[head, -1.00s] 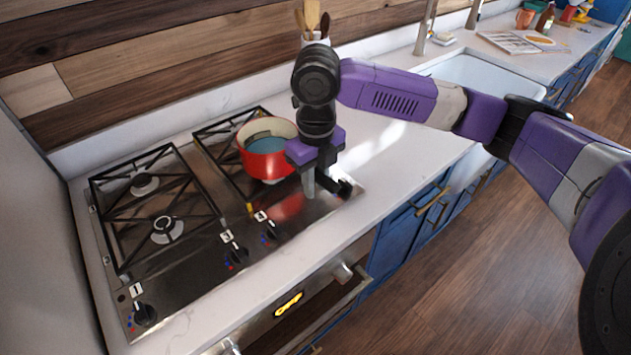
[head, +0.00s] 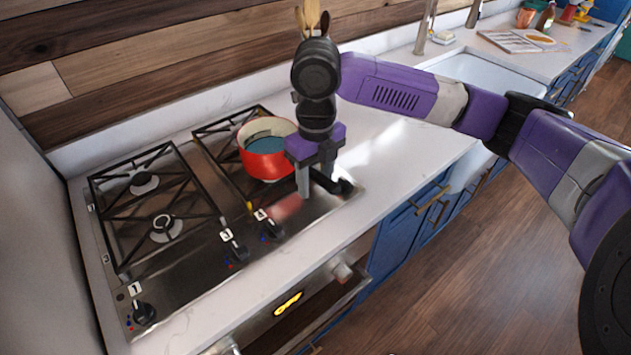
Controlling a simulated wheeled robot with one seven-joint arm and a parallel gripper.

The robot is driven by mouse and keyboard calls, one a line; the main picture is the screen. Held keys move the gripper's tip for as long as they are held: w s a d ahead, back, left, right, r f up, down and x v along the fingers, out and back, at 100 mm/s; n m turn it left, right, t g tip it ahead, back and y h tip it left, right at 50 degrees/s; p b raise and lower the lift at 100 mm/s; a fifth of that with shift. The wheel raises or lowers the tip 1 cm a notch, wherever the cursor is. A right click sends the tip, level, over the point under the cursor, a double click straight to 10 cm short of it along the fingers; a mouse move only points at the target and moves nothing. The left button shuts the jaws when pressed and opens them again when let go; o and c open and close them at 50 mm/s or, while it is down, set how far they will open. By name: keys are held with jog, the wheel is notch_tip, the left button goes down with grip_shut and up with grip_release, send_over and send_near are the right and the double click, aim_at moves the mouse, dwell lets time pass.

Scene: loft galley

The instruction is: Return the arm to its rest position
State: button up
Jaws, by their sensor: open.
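My gripper (head: 314,188) points down over the right front part of the steel cooktop (head: 195,270), just right of the red pot. Its jaws are open, with nothing seen between them. A black knob or handle shows right behind the fingers, partly hidden by them. My purple and grey arm reaches in from the right, over the counter and the floor. The red pot (head: 266,166) with a blue-grey inside stands upright on the back right grate. My gripper's body overlaps its right edge in the picture; I cannot tell whether they touch.
Black grates (head: 150,200) and several numbered knobs (head: 144,312) lie on the cooktop. A utensil holder with wooden spoons (head: 312,18) stands behind my wrist, mostly hidden. The oven handle (head: 330,300) juts out in front. White counter (head: 400,165) right of the cooktop is clear. The sink (head: 485,75) lies beyond.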

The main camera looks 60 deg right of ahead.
notch_tip(320, 180, up, 7)
jog(key=shift+f+b, duration=0.1)
jog(key=shift+b, duration=0.25)
